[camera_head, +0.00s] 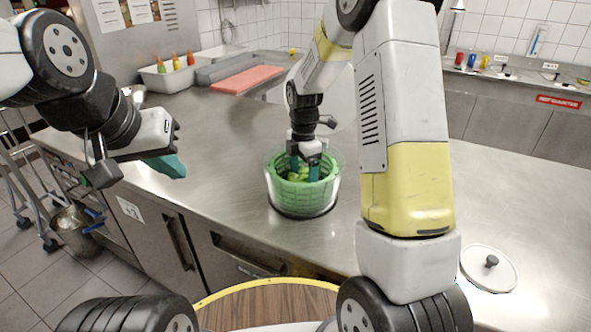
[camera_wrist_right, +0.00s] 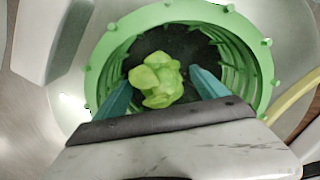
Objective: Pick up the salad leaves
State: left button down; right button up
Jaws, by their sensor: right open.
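The salad leaves (camera_wrist_right: 157,79) are a light green clump inside a green slotted basket (camera_wrist_right: 97,62), which also shows in the head view (camera_head: 272,178) within a clear bowl (camera_head: 303,207) on the steel counter. My right gripper (camera_wrist_right: 160,92) is open and reaches down into the basket, one teal finger on each side of the leaves. In the head view the right gripper (camera_head: 303,172) partly hides the leaves. Whether the fingers touch them I cannot tell. My left gripper (camera_head: 172,165) is empty above the counter's front left edge; its finger gap is not clear.
A round lid (camera_head: 487,268) with a dark knob lies on the counter at the right. A red cutting board (camera_head: 246,79) and a bin of bottles (camera_head: 168,78) stand at the back left. The counter (camera_head: 215,135) around the bowl is clear.

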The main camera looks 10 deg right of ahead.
jog(key=c, duration=1.5)
